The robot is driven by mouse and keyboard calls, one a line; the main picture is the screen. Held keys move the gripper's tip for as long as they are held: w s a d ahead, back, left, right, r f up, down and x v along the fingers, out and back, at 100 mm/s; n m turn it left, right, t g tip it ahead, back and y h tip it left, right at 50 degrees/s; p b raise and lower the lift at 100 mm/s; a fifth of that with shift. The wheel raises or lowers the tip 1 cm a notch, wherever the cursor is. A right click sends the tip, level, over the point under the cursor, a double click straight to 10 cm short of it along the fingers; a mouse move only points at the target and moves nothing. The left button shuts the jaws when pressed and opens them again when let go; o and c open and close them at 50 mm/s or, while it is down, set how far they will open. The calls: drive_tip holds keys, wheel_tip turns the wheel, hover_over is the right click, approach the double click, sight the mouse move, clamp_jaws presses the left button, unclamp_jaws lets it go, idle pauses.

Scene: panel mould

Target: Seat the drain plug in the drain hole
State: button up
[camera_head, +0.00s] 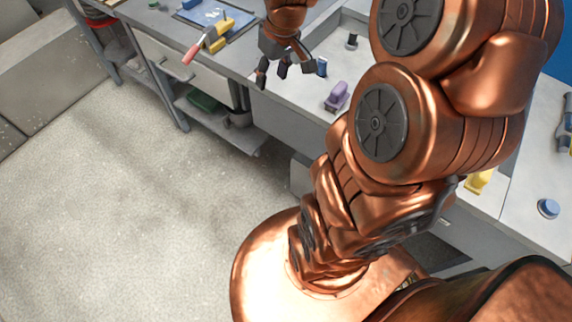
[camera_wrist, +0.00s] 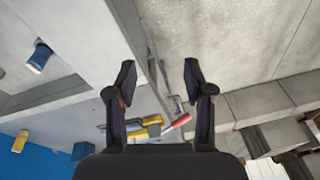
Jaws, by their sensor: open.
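My gripper (camera_head: 280,74) is open and empty, high over the front edge of the worktop in the head view. In the wrist view its two fingers (camera_wrist: 159,78) stand wide apart with nothing between them. A small blue piece (camera_head: 321,66) stands on the pale mould surface (camera_head: 296,90), just right of the fingers. A blue piece (camera_wrist: 40,57) also shows at the left of the wrist view. A small dark piece (camera_head: 352,41) stands farther back. I cannot tell which piece is the drain plug. I cannot make out the drain hole.
A purple block (camera_head: 337,96) is on the mould near my arm. A yellow-and-red tool (camera_head: 207,43) and a blue board (camera_head: 216,17) lie on the worktop at left. A blue round piece (camera_head: 548,208) is at far right. The floor (camera_head: 120,190) is clear.

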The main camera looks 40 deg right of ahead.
drive_tip(key=s+a+g, duration=0.1)
drive_tip(key=s+a, duration=0.3)
drive_tip(key=s, duration=0.3)
drive_tip(key=s+a+g, duration=0.1)
drive_tip(key=s+a, duration=0.3)
drive_tip(key=s, duration=0.3)
drive_tip(key=s+a+g+h, duration=0.1)
drive_tip(key=s+a, duration=0.3)
drive_tip(key=s, duration=0.3)
drive_tip(key=shift+s+a+r+m+g, duration=0.3)
drive_tip(key=shift+s+a, duration=0.05)
drive_tip(key=shift+s, duration=0.05)
wheel_tip(320, 180, up, 2)
drive_tip(key=shift+p, duration=1)
